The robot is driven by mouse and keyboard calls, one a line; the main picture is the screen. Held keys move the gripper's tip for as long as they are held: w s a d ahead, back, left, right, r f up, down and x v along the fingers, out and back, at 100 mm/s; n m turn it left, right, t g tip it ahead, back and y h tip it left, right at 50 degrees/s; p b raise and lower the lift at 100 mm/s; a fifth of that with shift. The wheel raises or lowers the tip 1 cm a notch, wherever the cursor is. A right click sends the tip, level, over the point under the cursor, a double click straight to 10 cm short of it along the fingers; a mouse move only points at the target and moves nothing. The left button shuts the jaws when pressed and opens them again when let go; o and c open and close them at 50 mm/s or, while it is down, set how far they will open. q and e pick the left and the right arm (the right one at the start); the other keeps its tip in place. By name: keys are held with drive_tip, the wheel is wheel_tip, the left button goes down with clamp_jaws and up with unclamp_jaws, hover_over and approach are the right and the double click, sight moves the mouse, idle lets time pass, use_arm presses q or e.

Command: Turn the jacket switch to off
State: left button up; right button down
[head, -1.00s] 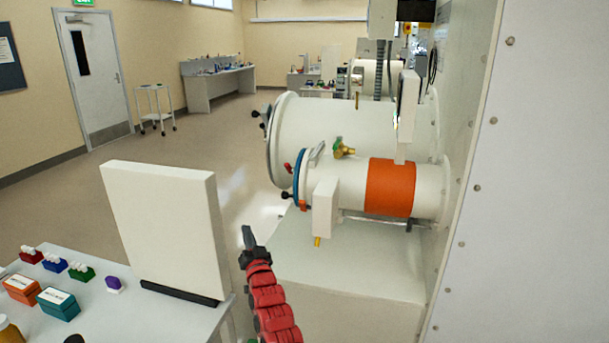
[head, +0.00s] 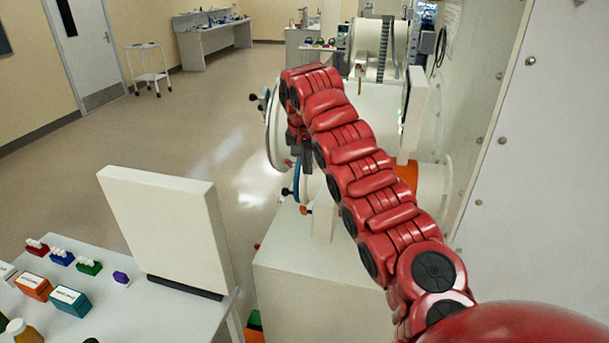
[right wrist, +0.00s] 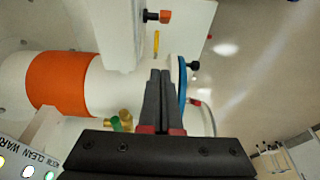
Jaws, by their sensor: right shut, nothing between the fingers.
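No part that I can name for sure as the jacket switch shows. The orange jacket band (head: 407,174) wraps the small white cylinder, partly behind my right arm; it is plain in the right wrist view (right wrist: 60,85). My left gripper is not in view.
A lit panel (right wrist: 30,166) reading "CLEAN WARM" is at the lower left of the wrist view. A green and brass valve (right wrist: 120,122) is close to the fingers. A white upright board (head: 168,225) stands on the left table. Floor between is open.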

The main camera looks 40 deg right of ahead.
sight(304, 210)
wheel_tip(304, 210, down, 11)
drive_tip(key=p, duration=0.8)
drive_tip(key=shift+s+a+r, duration=0.2)
drive_tip(key=shift+s+a, duration=0.05)
drive_tip(key=shift+a, duration=0.2)
